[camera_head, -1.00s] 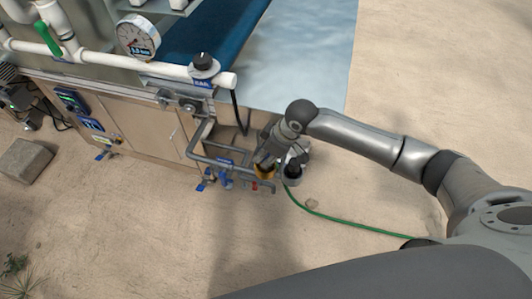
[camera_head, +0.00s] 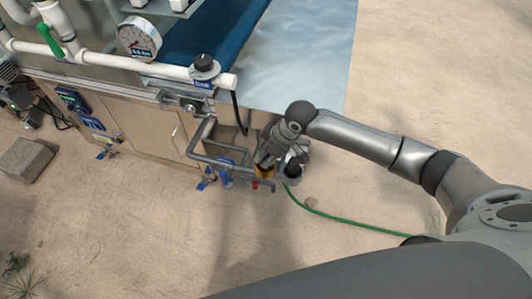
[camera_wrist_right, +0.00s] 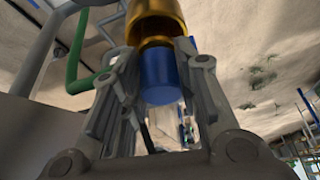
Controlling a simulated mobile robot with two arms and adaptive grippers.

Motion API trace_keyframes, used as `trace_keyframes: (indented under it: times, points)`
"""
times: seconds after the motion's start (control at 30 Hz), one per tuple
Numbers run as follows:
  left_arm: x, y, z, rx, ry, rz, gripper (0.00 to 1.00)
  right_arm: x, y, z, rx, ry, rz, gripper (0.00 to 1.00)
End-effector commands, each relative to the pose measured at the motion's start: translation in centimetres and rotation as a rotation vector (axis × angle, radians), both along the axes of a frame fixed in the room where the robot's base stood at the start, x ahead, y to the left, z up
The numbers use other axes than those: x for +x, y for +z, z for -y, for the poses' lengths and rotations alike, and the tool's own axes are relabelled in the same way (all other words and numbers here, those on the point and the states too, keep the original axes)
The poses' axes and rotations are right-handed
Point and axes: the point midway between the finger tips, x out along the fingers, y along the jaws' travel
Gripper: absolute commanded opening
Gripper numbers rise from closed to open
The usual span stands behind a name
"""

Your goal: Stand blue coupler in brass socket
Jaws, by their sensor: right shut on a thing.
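The blue coupler (camera_wrist_right: 160,76) shows in the right wrist view as a short blue cylinder between the fingers of my right gripper (camera_wrist_right: 160,52). My right gripper is shut on it. A narrow brass band sits at the coupler's upper end in the picture, just at the mouth of the wider brass socket (camera_wrist_right: 155,18). I cannot tell how far the coupler is inside. In the head view the brass socket (camera_head: 265,173) shows as a small golden piece beside my right gripper (camera_head: 267,160), which hides the coupler. My left gripper is out of view.
Grey pipes (camera_head: 215,163) and blue valves (camera_head: 225,175) stand close to the left of my right gripper. A green hose (camera_head: 340,222) runs over the sandy ground. The cabinet (camera_head: 150,130) and white pipe (camera_head: 130,63) with a gauge (camera_head: 139,37) lie further left.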

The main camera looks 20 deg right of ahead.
Motion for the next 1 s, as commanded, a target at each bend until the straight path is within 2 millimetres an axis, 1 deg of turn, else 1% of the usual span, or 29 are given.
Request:
trace_keyframes:
  times: [0.3,0.7,1.0]
  points:
    - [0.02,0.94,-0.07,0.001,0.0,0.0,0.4,0.06,0.16,-0.01,0.001,-0.001,0.0,0.01]
    - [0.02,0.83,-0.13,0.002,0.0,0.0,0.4,0.04,-0.03,-0.02,0.001,0.0,0.001,0.01]
    - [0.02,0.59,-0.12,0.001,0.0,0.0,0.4,0.03,-0.59,-0.02,0.001,0.0,0.001,0.01]
